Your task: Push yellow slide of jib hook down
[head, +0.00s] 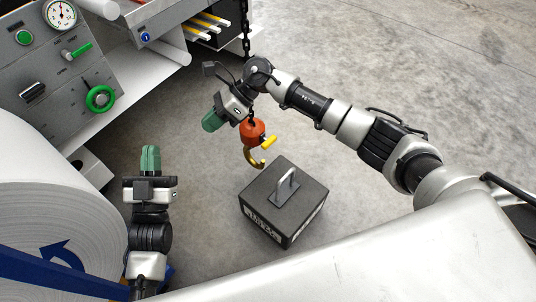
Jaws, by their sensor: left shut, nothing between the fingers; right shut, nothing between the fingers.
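The jib hook hangs from a dark chain (246,32). It has an orange-red block (252,131), a brass-coloured hook (254,159) below it and a yellow slide (269,142) sticking out to the right. My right gripper (211,122) is shut and empty, just left of the orange block; I cannot tell whether they touch. Its wrist hides part of the chain above the block. My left gripper (151,157) is shut and empty, well left of the hook. A dark block-shaped weight (262,206) with a metal handle (287,185) stands on the floor, lower right of the hook.
A grey control panel (50,70) with a gauge, knobs and a green handwheel stands at upper left. A large white roll (50,200) fills the lower left, close to my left arm. The concrete floor (430,70) is clear at upper right.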

